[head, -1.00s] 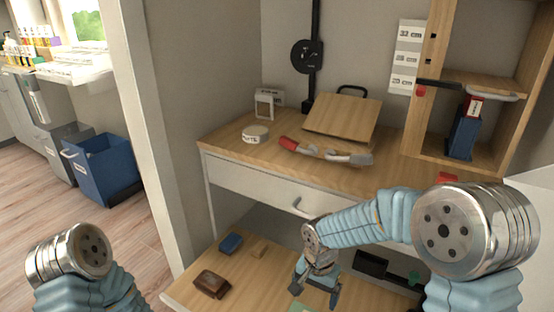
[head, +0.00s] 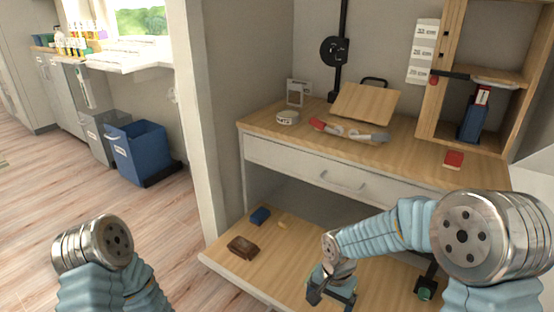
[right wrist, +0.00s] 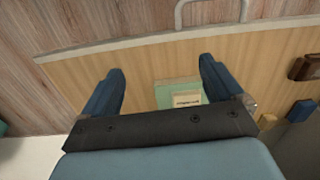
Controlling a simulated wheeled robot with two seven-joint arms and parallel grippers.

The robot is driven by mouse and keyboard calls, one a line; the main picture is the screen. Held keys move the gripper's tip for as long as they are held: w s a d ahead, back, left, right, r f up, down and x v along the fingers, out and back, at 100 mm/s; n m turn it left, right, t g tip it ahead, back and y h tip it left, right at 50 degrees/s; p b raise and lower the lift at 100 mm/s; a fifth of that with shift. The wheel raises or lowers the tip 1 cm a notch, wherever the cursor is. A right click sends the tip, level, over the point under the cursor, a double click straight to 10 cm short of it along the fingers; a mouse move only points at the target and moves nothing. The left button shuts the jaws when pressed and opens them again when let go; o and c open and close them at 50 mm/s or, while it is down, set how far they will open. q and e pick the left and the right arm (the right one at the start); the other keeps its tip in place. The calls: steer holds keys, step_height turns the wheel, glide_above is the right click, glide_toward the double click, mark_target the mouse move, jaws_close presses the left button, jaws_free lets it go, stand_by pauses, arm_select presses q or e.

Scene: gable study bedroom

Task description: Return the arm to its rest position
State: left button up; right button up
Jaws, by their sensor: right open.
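My right arm (head: 380,230) reaches in from the right, bent, over the lower wooden board. My right gripper (head: 331,298) hangs above that board (head: 290,262), open and pointing down. In the right wrist view its two blue fingers (right wrist: 162,66) are spread apart with nothing held. A green item with a pale label (right wrist: 180,95) shows below and between them, not gripped. Of my left arm (head: 100,250) only a silver joint and light blue links show at lower left; its gripper is out of view.
A brown item (head: 243,247) and a blue block (head: 260,215) lie on the board's left part.

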steer(key=s+f+n+y, duration=0.1)
steer(key=s+f+n, duration=0.1)
steer(key=s+f, duration=0.4)
steer(key=s+a+f+n+y, duration=0.1)
steer(key=s+f+n+y, duration=0.1)
steer(key=s+f, duration=0.5)
step_height(320, 180, down, 5)
steer(key=shift+s+a+f+t+y, duration=0.1)
steer(key=shift+s+a+t+y, duration=0.05)
steer(key=shift+a+t+y, duration=0.15)
